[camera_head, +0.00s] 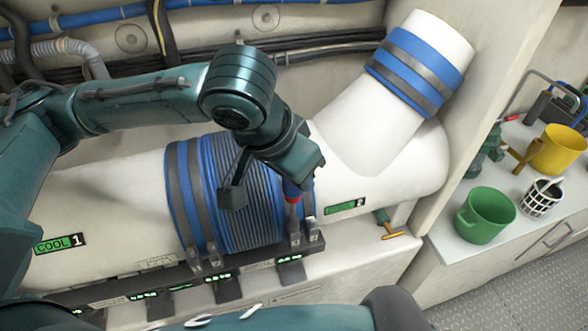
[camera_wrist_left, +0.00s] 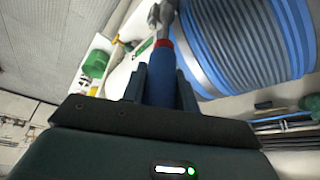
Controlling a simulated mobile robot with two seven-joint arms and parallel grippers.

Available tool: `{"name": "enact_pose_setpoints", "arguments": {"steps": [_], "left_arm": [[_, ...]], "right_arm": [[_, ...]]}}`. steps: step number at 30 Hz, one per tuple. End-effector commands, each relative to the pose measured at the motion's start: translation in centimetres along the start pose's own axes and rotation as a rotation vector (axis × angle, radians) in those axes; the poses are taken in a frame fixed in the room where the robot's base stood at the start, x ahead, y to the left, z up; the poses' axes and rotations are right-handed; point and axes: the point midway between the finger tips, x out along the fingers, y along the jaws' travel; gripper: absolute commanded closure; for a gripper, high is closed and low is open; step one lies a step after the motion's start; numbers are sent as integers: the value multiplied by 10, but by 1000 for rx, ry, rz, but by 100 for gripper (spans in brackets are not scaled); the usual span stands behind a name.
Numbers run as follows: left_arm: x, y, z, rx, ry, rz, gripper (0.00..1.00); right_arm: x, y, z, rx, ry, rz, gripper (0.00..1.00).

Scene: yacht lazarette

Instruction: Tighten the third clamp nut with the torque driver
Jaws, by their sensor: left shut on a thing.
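My left gripper (camera_head: 303,172) reaches in from the left over the ribbed blue-and-grey hose (camera_head: 250,195) on the white pipe. It is shut on the torque driver (camera_head: 292,193), which has a blue body and a red ring. The driver (camera_wrist_left: 163,85) stands between the fingers of my left gripper (camera_wrist_left: 163,92) in the left wrist view. It points down toward the metal clamp hardware (camera_head: 295,238) at the hose's right end. Whether its tip is seated on a nut is too small to tell. Other clamp hardware (camera_head: 194,258) sits at the left end. My right gripper does not show.
Several small displays (camera_head: 221,277) line the ledge below the hose. A green and yellow T-handled tool (camera_head: 385,220) lies right of it. The right counter holds a green mug (camera_head: 486,218), a yellow mug (camera_head: 560,150) and a black-and-white cup (camera_head: 541,200). Cables run along the back wall.

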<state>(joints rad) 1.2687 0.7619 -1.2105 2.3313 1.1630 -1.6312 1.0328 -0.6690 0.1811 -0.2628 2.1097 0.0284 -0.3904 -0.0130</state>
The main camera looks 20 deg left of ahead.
Motion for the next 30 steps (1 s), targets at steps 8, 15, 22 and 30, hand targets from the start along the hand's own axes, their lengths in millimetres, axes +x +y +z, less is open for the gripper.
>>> {"name": "enact_pose_setpoints", "arguments": {"steps": [8,15,22,30], "left_arm": [[0,-1,1,159,-4,64,96],[-11,-1,-4,157,-2,62,96],[-21,0,-9,157,-1,65,96],[-34,0,-15,156,0,65,96]], "right_arm": [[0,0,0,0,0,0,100],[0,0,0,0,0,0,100],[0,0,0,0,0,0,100],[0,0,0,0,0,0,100]]}}
